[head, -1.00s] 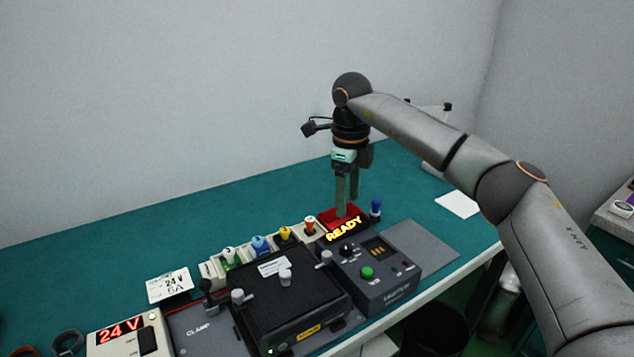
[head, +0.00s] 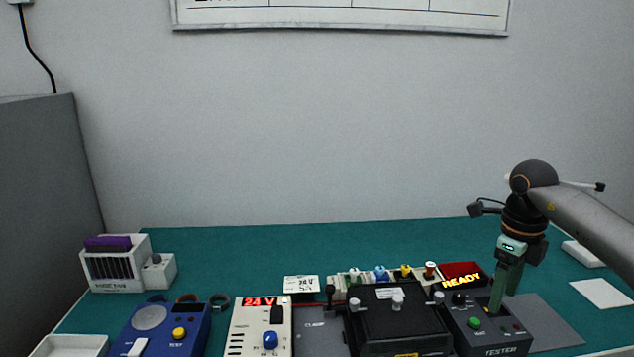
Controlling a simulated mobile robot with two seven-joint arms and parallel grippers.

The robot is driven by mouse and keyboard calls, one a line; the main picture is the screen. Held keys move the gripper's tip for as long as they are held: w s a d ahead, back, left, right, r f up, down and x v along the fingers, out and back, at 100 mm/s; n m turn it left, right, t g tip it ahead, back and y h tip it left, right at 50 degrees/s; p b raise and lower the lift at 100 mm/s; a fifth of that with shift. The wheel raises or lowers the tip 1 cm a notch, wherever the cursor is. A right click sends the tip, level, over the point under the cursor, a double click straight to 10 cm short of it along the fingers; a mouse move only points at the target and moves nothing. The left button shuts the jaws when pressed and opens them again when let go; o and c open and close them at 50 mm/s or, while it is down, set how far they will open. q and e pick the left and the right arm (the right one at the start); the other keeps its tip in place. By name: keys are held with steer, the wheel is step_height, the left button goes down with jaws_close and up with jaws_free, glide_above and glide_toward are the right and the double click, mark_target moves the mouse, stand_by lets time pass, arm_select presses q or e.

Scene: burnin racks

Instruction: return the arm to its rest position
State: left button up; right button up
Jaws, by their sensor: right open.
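My right arm comes in from the right edge in the head view. Its right gripper (head: 503,299) points straight down over the right part of the dark tester box (head: 490,338), with its two green fingers apart and nothing between them. I cannot tell whether the fingertips touch the box or hang in front of it. My left gripper is not in view.
A black clamp fixture (head: 390,325) stands left of the tester. A 24 V supply (head: 257,325), a blue unit (head: 165,328) and a white rack (head: 115,265) stand further left. A grey mat (head: 548,322) and white card (head: 602,293) lie right. The back of the green table is clear.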

steer(key=s+a+f+n+g+y, duration=0.1)
steer(key=a+f+y, duration=0.3)
steer(key=a, duration=0.5)
steer(key=a+f+y, duration=0.2)
steer(key=a+f, duration=0.5)
steer(key=a, duration=0.1)
steer(key=s+a+m+t+y, duration=0.4)
steer(key=a+m+y, duration=0.25)
steer(key=a, duration=0.25)
steer(key=s+a+m+t+y, duration=0.35)
steer(key=a+m+y, duration=0.3)
steer(key=a, duration=0.25)
steer(key=s+d+f+m+t+h, duration=0.3)
steer(key=d+f+m+t+h, duration=0.7)
steer(key=m, duration=1.1)
steer(key=s+d+f+m+g+h, duration=0.3)
steer(key=s+d+f+m+g, duration=0.1)
steer(key=s+f, duration=0.3)
steer(key=s+d+f+m+g+h, duration=0.3)
steer(key=s+d+f+m, duration=0.1)
steer(key=s+f, duration=0.4)
steer(key=shift+s+d+g, duration=0.15)
steer(key=shift+s+g, duration=0.1)
steer(key=shift+g, duration=0.1)
